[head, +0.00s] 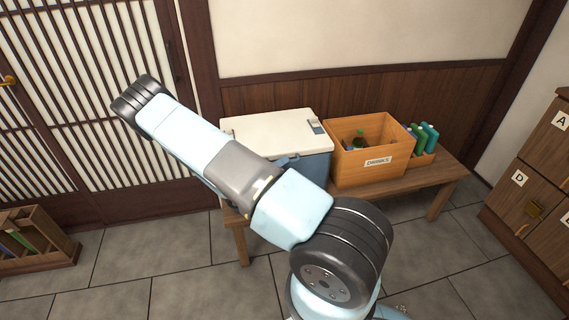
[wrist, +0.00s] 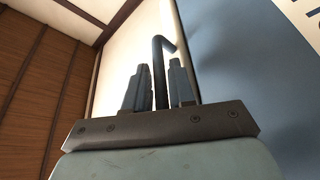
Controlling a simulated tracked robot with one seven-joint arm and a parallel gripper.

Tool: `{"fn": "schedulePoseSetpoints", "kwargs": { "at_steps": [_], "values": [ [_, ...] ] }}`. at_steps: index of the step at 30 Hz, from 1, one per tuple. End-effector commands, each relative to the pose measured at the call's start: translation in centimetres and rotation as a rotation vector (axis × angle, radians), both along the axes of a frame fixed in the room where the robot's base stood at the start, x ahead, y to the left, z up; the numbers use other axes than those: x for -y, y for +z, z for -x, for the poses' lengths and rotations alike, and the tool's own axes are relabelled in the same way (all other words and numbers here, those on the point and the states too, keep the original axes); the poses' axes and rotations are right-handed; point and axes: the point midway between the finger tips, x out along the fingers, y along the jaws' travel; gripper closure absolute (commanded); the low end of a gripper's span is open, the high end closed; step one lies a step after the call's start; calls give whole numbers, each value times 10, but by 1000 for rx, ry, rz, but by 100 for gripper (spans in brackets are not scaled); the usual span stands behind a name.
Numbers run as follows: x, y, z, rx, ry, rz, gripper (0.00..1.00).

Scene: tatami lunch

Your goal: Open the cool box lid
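The cool box has a white lid (head: 268,129) and a blue-grey body (head: 318,166). It stands on the left of the wooden bench, and the lid looks closed. My arm crosses in front of its near side and hides part of it. In the wrist view, my gripper (wrist: 160,86) has its two fingers apart, one each side of a dark bent bar (wrist: 158,50), which looks like a handle. I cannot tell whether the fingers press on the bar. The blue surface (wrist: 235,60) beside them appears to be the box. In the head view my gripper's fingertips cannot be made out.
A wooden drinks crate (head: 350,172) holding bottles stands close to the right of the cool box on the bench (head: 420,183). Green and blue bottles (head: 426,135) stand beyond it. A low wooden rack (head: 45,258) is at the left, and drawers (head: 522,185) at the right.

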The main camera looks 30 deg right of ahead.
Motion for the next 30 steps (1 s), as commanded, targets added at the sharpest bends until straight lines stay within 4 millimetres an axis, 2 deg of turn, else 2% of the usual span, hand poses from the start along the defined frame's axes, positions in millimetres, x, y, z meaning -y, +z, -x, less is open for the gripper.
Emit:
{"fn": "schedulePoseSetpoints", "kwargs": {
  "at_steps": [6,14,25,26,27,30],
  "values": [
    [0,0,0,0,0,0,76],
    [0,0,0,0,0,0,100],
    [0,0,0,0,0,0,100],
    [24,0,2,-3,-7,3,100],
    [13,0,1,-1,-4,0,100],
    [4,1,0,-3,0,-1,100]
  ]
}}
